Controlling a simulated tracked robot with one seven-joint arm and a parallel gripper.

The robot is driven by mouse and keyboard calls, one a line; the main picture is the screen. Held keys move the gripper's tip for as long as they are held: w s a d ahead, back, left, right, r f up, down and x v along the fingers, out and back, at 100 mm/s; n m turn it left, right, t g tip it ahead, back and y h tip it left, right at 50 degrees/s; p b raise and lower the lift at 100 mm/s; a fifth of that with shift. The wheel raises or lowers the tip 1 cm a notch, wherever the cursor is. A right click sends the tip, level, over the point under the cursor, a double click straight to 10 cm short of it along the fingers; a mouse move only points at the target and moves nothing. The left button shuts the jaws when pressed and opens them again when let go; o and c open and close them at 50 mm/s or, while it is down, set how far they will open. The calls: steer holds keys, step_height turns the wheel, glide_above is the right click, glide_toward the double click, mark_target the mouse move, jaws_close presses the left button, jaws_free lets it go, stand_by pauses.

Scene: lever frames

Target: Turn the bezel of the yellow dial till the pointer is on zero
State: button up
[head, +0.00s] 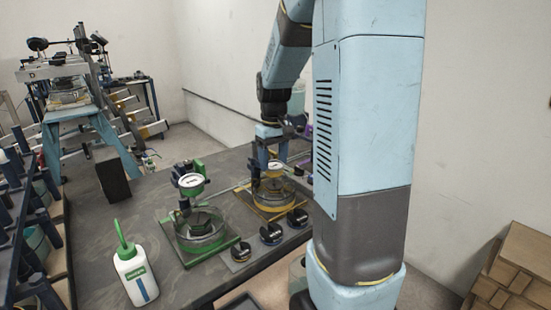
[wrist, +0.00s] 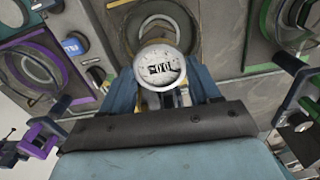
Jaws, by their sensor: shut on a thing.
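The yellow lever frame (head: 245,203) stands on the dark table, with a glass dish on its base. Its dial (head: 277,166) has a pale face and sits above the dish, partly behind my gripper (head: 270,158). In the wrist view the round white dial face (wrist: 160,69) lies between the two blue fingers of my gripper (wrist: 163,82), which is shut on its bezel. Dark marks show on the face, but they are too small and blurred to read where the pointer stands.
A green frame with its own dial (head: 191,181) stands close on the left. A purple frame (wrist: 35,65) shows in the wrist view. Several dark round weights (head: 271,233) lie in front. A white bottle (head: 136,275) stands at the near left, a black block (head: 113,180) farther back.

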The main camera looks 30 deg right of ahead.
mark_target(274, 164)
steer(key=o, duration=0.8)
step_height(274, 164, up, 14)
steer(key=shift+f, duration=0.1)
stand_by(0.7)
steer(key=s+a+t, duration=0.2)
steer(key=s+a, duration=0.1)
steer(key=s, duration=0.4)
steer(key=s+a+f+m+t, duration=0.1)
steer(key=s+a, duration=0.3)
steer(key=s, duration=0.3)
steer(key=s+a+f+t, duration=0.1)
steer(key=s+a+t, duration=0.1)
steer(key=s+a, duration=0.2)
steer(key=shift+s+a+f+m+t, duration=0.1)
steer(key=shift+s+m+t, duration=0.05)
steer(key=shift+s, duration=0.7)
steer(key=shift+s+a+f+m+t, duration=0.1)
steer(key=shift+s+m+t, duration=0.05)
steer(key=shift+s, duration=0.65)
steer(key=shift+c, duration=0.5)
